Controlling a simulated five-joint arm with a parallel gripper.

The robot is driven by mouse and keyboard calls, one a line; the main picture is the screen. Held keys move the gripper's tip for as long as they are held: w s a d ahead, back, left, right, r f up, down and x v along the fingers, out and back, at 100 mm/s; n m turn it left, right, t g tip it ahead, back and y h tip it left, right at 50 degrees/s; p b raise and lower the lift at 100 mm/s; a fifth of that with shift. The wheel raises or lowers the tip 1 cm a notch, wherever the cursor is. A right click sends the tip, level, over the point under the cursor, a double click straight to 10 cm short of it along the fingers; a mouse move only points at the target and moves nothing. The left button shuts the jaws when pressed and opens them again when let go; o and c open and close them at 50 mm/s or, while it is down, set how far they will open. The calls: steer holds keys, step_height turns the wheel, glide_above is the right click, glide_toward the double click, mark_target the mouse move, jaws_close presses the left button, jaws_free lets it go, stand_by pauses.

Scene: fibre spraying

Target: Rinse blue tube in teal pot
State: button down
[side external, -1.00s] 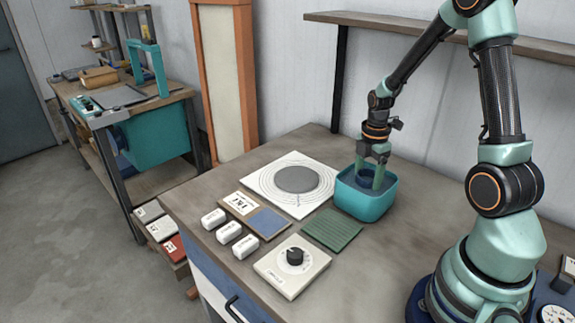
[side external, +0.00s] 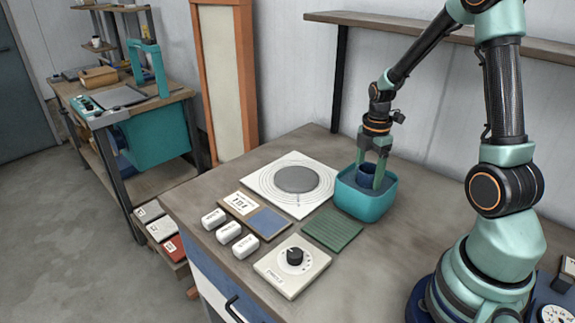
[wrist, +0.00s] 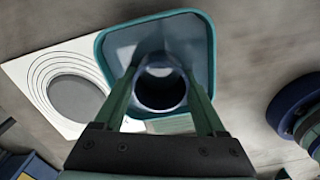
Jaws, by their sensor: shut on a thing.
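The teal pot (side external: 364,204) stands on the bench, to the right of the white plate with rings. The blue tube (side external: 367,173) is upright inside the pot's opening, its top near the pot's rim. My gripper (side external: 374,175) points down into the pot with one finger on each side of the tube and is shut on it. In the wrist view the tube (wrist: 160,87) shows as a dark round opening between the two green fingers, inside the pot's rim (wrist: 209,50). The tube's lower part is hidden by the pot wall.
A white plate with a grey disc (side external: 296,179) lies left of the pot. A green ribbed pad (side external: 332,229), a blue pad (side external: 271,221), a dial box (side external: 292,265) and several white blocks (side external: 229,232) lie in front. A shelf (side external: 440,30) runs along the wall behind.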

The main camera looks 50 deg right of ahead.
step_height(320, 180, up, 6)
steer(key=shift+f, duration=0.2)
stand_by(0.4)
stand_by(0.4)
